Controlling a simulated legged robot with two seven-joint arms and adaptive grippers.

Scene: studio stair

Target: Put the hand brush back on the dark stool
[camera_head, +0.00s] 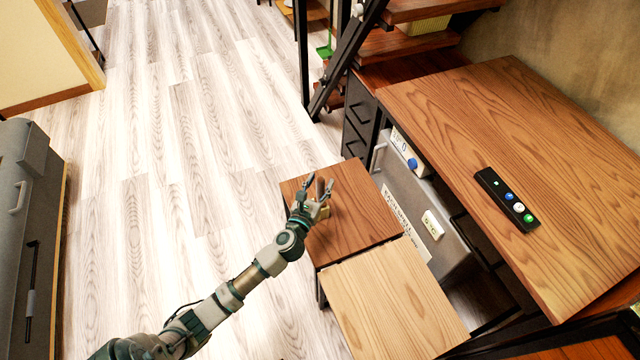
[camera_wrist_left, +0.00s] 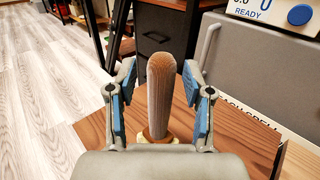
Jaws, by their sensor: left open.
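The hand brush (camera_head: 320,187) is upright over the dark stool (camera_head: 352,228), its brown handle pointing up. In the left wrist view the brush (camera_wrist_left: 161,88) stands between the blue finger pads, with a gap on each side. Its pale yellowish lower part appears to meet the stool top (camera_wrist_left: 235,135), though my gripper's body hides part of it. My left gripper (camera_head: 319,182) is open around the brush, above the stool. My right gripper is in neither view.
A lighter stool (camera_head: 395,300) adjoins the dark one in front. A wooden desk (camera_head: 450,100) with a dark remote-like panel (camera_head: 507,200) is at right, with a grey case (camera_head: 425,215) below it. Open floor (camera_head: 150,180) lies left, and stairs (camera_head: 400,42) rise behind.

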